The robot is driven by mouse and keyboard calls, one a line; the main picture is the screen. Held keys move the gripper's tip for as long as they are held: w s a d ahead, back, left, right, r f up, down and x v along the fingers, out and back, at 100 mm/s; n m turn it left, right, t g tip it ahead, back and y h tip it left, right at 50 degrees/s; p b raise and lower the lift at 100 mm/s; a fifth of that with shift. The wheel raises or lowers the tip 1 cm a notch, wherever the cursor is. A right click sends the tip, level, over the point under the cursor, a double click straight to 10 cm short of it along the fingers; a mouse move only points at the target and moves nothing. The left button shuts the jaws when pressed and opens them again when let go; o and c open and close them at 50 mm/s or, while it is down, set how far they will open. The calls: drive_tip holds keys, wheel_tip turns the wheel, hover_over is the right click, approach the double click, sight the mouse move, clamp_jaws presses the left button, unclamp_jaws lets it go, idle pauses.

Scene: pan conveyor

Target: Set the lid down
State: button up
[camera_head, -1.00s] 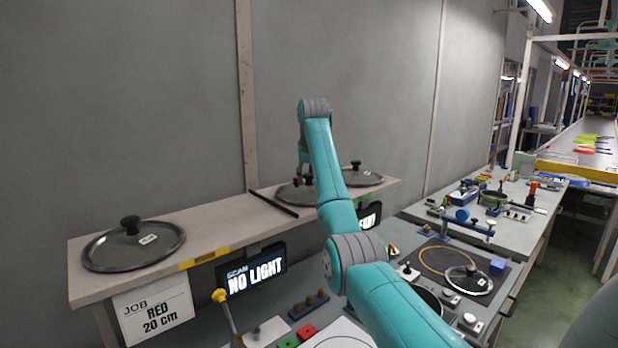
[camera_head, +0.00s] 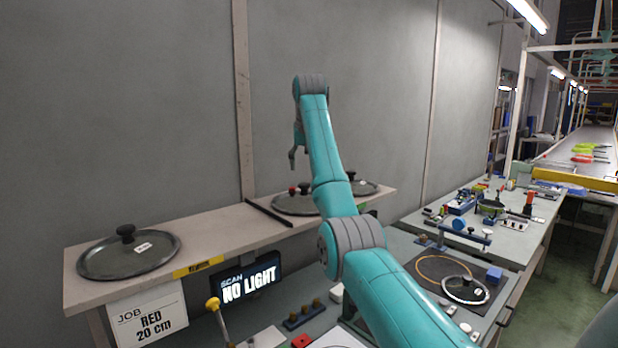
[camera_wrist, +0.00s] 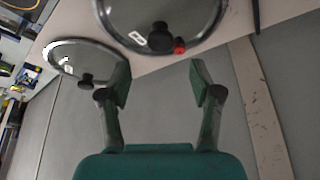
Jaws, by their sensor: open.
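The lid with a dark knob and a red spot (camera_head: 287,205) lies flat on the raised shelf (camera_head: 215,238), partly hidden behind my arm. It also shows at the top of the wrist view (camera_wrist: 200,17), where its knob stands clear of both fingers. My gripper (camera_head: 293,158) is above this lid in the head view. In the wrist view my gripper (camera_wrist: 160,82) has its two fingers wide apart with nothing between them. A second lid (camera_head: 363,190) lies behind to the right on the shelf. A third lid (camera_head: 95,262) lies at the shelf's left end.
A dark strip (camera_head: 268,212) lies across the shelf beside the red-spotted lid. Bare shelf separates it from the left lid. A glass lid (camera_head: 462,292) lies on the bench at right. The wall stands behind the shelf.

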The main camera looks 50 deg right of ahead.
drive_tip(key=shift+v, duration=1.4)
drive_tip(key=shift+f, duration=0.1)
